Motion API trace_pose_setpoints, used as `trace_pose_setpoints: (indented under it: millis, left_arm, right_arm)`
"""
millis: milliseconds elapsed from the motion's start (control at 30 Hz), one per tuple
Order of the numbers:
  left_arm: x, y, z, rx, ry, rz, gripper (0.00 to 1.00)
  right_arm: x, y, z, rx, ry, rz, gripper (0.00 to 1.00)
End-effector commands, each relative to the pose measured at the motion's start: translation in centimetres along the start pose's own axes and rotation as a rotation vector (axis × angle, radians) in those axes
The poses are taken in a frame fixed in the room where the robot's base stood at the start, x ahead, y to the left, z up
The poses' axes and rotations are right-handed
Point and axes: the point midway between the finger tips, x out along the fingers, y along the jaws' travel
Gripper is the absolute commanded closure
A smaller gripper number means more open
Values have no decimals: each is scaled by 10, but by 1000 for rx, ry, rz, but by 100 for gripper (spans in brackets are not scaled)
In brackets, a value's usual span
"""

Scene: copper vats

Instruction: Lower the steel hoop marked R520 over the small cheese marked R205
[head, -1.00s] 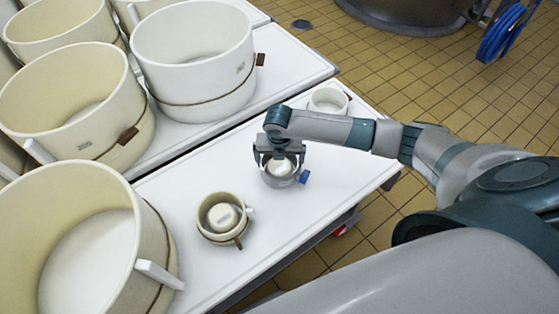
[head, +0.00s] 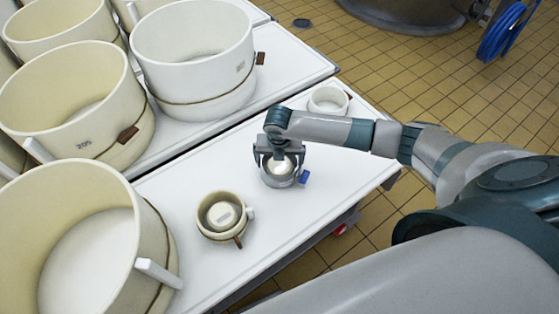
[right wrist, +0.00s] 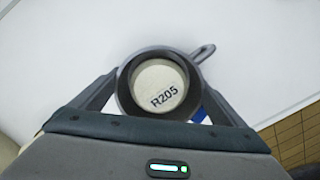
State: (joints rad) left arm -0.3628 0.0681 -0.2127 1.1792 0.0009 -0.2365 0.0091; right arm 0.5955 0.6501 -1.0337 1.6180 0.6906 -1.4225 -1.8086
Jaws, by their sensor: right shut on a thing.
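The small cheese marked R205 (right wrist: 163,88) is pale and round, and its top face shows inside the grey steel hoop (right wrist: 160,52). In the head view the hoop (head: 278,182) surrounds the cheese (head: 280,168) on the white table, with a blue tag (head: 303,177) at its right. My right gripper (head: 278,161) is above it, pointing down, with a finger on either side of the hoop, shut on it. No R520 mark is readable. I cannot tell whether the hoop's lower edge rests on the table. My left gripper is not in view.
A small cream mould (head: 222,217) with a pale cheese inside stands to the left on the same table (head: 180,190). An empty small mould (head: 328,101) stands behind. Several large cream moulds (head: 195,60) crowd the left. The table's right edge is close.

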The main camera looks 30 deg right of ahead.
Motion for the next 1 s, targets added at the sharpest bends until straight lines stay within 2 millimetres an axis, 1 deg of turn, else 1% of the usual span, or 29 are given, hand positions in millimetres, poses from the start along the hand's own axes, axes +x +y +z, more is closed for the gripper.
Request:
trace_pose_setpoints:
  millis: [733,767,1000]
  left_arm:
    - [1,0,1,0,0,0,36]
    - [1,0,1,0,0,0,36]
    - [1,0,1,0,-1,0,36]
  right_arm:
    - [6,0,0,0,-1,1,39]
    - [6,0,0,0,-1,1,1]
    - [6,0,-1,0,0,0,0]
